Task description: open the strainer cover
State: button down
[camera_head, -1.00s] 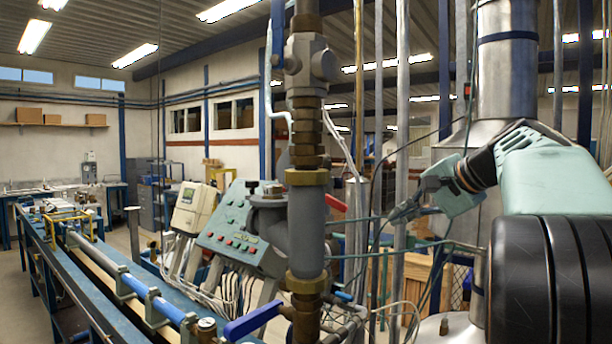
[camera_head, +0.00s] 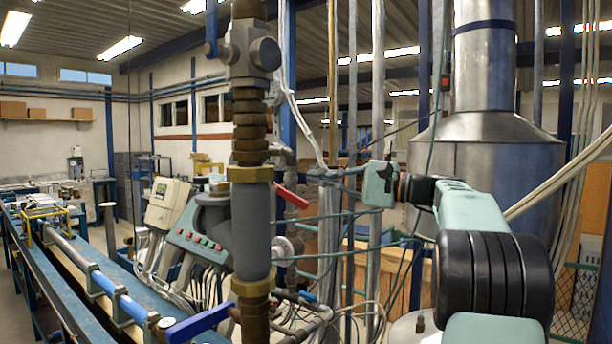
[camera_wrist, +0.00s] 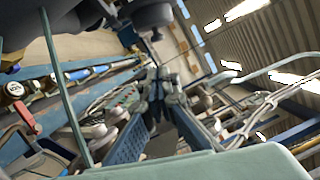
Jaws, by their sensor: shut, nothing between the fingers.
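The grey strainer body (camera_head: 252,230) stands in the vertical pipe, left of centre in the head view. A round grey flanged branch (camera_head: 212,208) sticks out from its left side. It seems to carry the cover, but I cannot tell the cover's edges or whether it is closed. My gripper (camera_wrist: 157,112) shows small in the middle of the wrist view, its fingers together and empty. In the head view my pale green wrist (camera_head: 380,185) is to the right of the strainer and apart from it. The fingers are hard to make out there.
A blue lever (camera_head: 200,322) and a red lever (camera_head: 291,196) stick out near the pipe. A green button panel (camera_head: 195,243) stands behind it. Thin vertical pipes and cables fill the space near my wrist. A large metal tank (camera_head: 487,150) stands behind my arm.

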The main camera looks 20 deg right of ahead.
jog(key=w+a+r+p, duration=0.1)
jog(key=w+a+p, duration=0.1)
jog(key=a, duration=0.7)
jog(key=shift+w+a+r, duration=0.2)
jog(key=shift+w+a, duration=0.05)
jog(key=shift+w, duration=0.3)
jog(key=shift+s+a+r+n+h+b, duration=0.2)
jog(key=shift+r+n+b, duration=0.15)
jog(key=shift+n, duration=0.3)
jog(key=shift+s+a+r+n+h+b, duration=0.15)
jog(key=shift+r+n+b, duration=0.2)
jog(key=shift+n, duration=0.3)
